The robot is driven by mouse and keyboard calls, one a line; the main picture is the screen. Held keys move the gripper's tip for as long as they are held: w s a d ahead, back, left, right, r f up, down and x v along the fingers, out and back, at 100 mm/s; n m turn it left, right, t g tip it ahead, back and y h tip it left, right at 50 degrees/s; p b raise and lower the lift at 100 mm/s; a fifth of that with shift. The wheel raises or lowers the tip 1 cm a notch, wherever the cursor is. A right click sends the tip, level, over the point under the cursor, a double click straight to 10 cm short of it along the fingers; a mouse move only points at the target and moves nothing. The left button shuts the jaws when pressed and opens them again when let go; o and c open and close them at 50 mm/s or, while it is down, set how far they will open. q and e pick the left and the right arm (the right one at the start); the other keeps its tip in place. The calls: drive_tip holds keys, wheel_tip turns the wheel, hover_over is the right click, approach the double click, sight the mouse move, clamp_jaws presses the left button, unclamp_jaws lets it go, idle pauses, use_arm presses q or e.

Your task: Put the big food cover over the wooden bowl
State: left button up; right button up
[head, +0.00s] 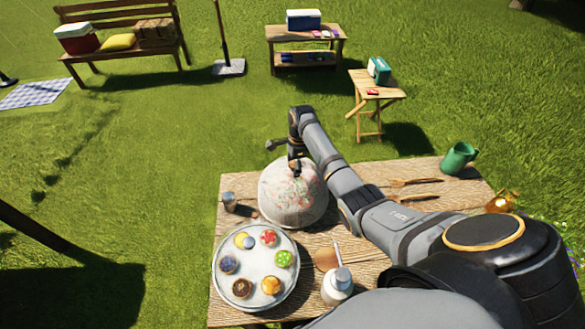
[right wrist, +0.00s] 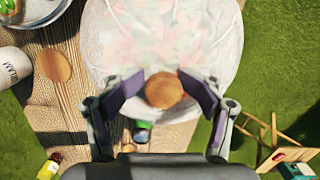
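The big food cover (head: 290,195) is a pale dome with a faint coloured pattern and a round wooden knob on top. It is at the left back part of the table. In the right wrist view the cover (right wrist: 160,35) fills the upper middle. My right gripper (head: 295,165) is over its top. The right wrist view shows its fingers (right wrist: 164,88) closed around the wooden knob (right wrist: 164,90), one on each side. I cannot tell whether the rim touches the table. No wooden bowl shows; anything beneath the cover is hidden. My left gripper is not in view.
A round tray (head: 256,305) of cupcakes is in front of the cover, with a white bottle (head: 337,287) and a brown disc (head: 326,258) to its right. A small jar (head: 230,201) stands left of the cover. Wooden utensils (head: 415,182) and a green jug (head: 459,158) are at back right.

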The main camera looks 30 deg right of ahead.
drive_tip(key=shift+d, duration=0.1)
wheel_tip(320, 180, up, 12)
drive_tip(key=d, duration=0.1)
drive_tip(key=shift+s, duration=0.2)
drive_tip(key=shift+d, duration=0.1)
idle(0.3)
drive_tip(key=shift+f, duration=0.15)
